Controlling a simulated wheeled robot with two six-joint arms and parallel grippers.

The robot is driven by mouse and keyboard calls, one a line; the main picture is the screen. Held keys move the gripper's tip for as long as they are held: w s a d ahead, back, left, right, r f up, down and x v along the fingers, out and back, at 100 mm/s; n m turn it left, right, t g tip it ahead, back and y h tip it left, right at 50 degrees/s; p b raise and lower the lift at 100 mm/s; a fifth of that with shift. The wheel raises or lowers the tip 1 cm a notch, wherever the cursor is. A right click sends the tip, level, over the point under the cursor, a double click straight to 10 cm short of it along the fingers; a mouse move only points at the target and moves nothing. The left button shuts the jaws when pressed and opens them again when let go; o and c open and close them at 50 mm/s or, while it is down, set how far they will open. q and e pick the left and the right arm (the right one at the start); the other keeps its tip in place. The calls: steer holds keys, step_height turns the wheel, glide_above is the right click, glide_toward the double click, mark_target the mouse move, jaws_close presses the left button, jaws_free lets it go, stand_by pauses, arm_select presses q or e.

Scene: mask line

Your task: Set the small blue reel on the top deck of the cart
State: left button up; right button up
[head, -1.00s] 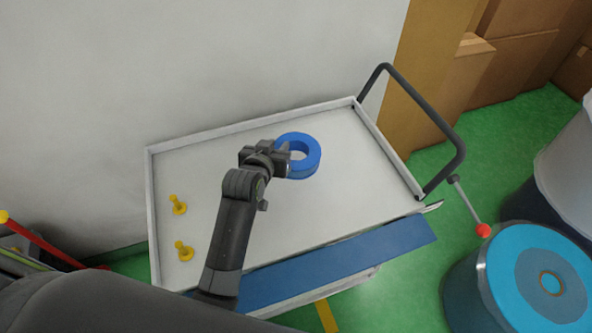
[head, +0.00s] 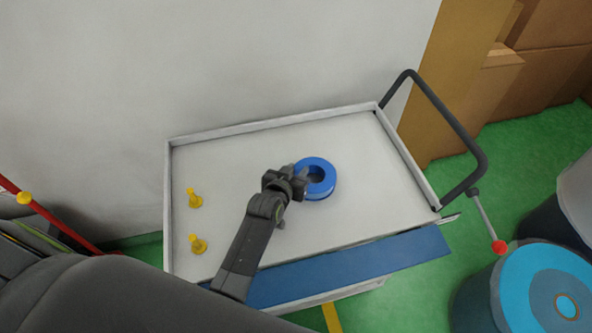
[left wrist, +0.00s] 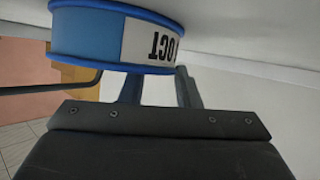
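The small blue reel (head: 325,189) is a ring with a centre hole, over the middle of the cart's white top deck (head: 370,190). My left gripper (head: 303,178) is at the reel's left side. In the left wrist view, the reel (left wrist: 80,35) shows close up with a white label and black letters. One finger goes behind its rim, seemingly into the hole, and the other is at its outer edge, so the fingers appear shut on the ring wall. I cannot tell whether the reel touches the deck. My right gripper is not in view.
Two yellow pegs (head: 195,198) (head: 198,243) stand at the deck's left. The deck has a low rim, with a dark handle (head: 435,105) on the right. Cardboard boxes (head: 475,95) and large drums (head: 530,295) are to the right. The deck's right part is clear.

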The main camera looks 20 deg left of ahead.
arm_select(q)
steer(key=o, duration=0.4)
steer(key=shift+c, duration=0.2)
steer(key=shift+s+r+p, duration=0.3)
steer(key=shift+s+p, duration=0.05)
steer(key=shift+p, duration=0.2)
steer(key=p+v, duration=0.6)
steer(key=v, duration=0.4)
steer(key=shift+s+r, duration=0.15)
steer(key=shift+s, duration=0.35)
